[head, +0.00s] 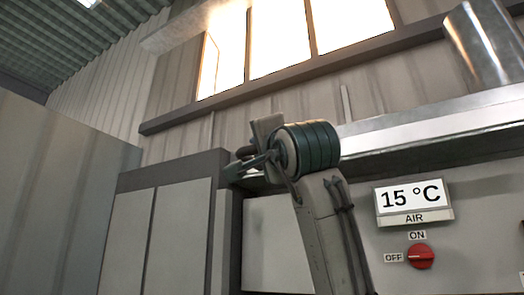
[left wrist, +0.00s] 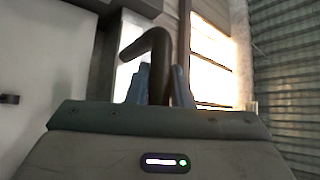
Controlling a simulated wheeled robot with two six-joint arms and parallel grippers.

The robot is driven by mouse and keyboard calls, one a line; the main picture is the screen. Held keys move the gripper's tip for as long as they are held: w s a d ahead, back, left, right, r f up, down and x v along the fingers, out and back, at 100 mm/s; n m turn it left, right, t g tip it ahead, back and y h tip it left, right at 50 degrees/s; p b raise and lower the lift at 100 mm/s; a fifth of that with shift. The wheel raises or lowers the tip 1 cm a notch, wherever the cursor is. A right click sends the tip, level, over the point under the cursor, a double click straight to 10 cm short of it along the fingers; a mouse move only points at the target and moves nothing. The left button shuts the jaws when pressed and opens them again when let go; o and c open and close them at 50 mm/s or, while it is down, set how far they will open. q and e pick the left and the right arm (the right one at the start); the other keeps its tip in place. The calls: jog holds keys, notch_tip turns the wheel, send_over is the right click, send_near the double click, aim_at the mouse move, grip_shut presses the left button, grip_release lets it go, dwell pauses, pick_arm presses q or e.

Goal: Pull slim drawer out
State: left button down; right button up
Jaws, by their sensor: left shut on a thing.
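My left gripper (head: 240,166) is raised beside the upper right corner of a dark-framed cabinet (head: 186,168). In the left wrist view its two blue-grey fingers (left wrist: 162,92) are shut on a dark, bent bar handle (left wrist: 158,45). The handle rises between the fingers and turns left at its top. In the head view the handle cannot be told apart from the gripper. I cannot make out for sure which front is the slim drawer, or how far out it stands. My right gripper is not in view.
Right of my arm, a grey wall panel holds a 15 °C AIR display (head: 413,198) and a red ON/OFF knob (head: 420,256). A metal ledge (head: 430,130) and a shiny duct (head: 483,45) are above it. A plain grey panel (head: 55,190) stands at the left.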

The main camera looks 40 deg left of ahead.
pick_arm(q)
jog(key=c, duration=1.3)
grip_release()
jog(key=shift+a, duration=0.1)
jog(key=shift+s+d+f+b, duration=0.1)
jog(key=shift+d+f+b, duration=0.2)
jog(key=shift+d, duration=0.1)
jog(key=b+v, duration=0.4)
jog(key=v, duration=0.6)
jog(key=shift+r, duration=0.15)
